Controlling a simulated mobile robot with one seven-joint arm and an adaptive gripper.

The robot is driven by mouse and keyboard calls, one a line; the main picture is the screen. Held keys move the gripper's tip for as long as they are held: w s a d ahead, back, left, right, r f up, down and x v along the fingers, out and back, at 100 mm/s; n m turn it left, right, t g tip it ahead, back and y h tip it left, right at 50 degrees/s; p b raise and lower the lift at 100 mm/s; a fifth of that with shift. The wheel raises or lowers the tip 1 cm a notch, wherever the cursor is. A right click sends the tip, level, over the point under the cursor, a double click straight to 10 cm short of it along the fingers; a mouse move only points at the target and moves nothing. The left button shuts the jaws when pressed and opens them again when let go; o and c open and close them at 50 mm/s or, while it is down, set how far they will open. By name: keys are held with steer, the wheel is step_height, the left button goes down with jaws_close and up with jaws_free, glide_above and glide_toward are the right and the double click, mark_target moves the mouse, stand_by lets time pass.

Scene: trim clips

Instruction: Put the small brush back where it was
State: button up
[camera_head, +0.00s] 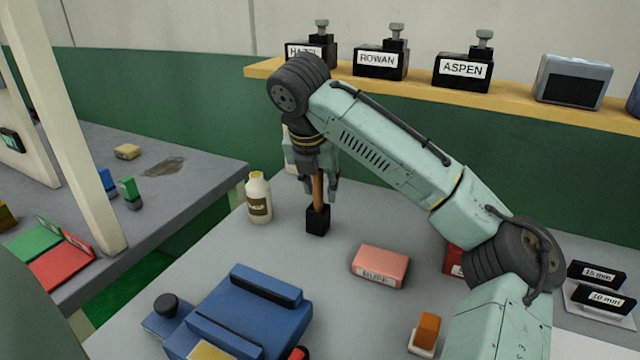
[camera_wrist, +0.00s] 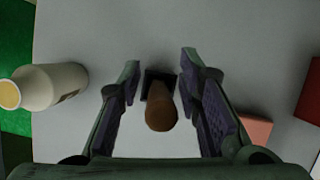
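The small brush (camera_head: 318,188) shows as an upright brown handle above a black block (camera_head: 318,220) on the grey bench. I cannot tell whether the block is the brush's own head or a holder. My gripper (camera_head: 319,196) points down over the handle, with a finger on each side. In the wrist view, the rounded end of the brush handle (camera_wrist: 162,112) lies between the fingers of my gripper (camera_wrist: 159,68). Gaps show on both sides, so the gripper is open around it, not clamped.
A cream bottle (camera_head: 258,199) stands close left of the gripper. A pink block (camera_head: 380,266) lies to the right, and a blue fixture (camera_head: 240,312) in front. Behind, a shelf (camera_head: 430,88) holds black stamps labelled ROWAN and ASPEN. Grey bench shows free between bottle and pink block.

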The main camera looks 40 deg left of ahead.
steer(key=v, duration=1.2)
steer(key=shift+r+b, duration=0.2)
steer(key=shift+b, duration=0.25)
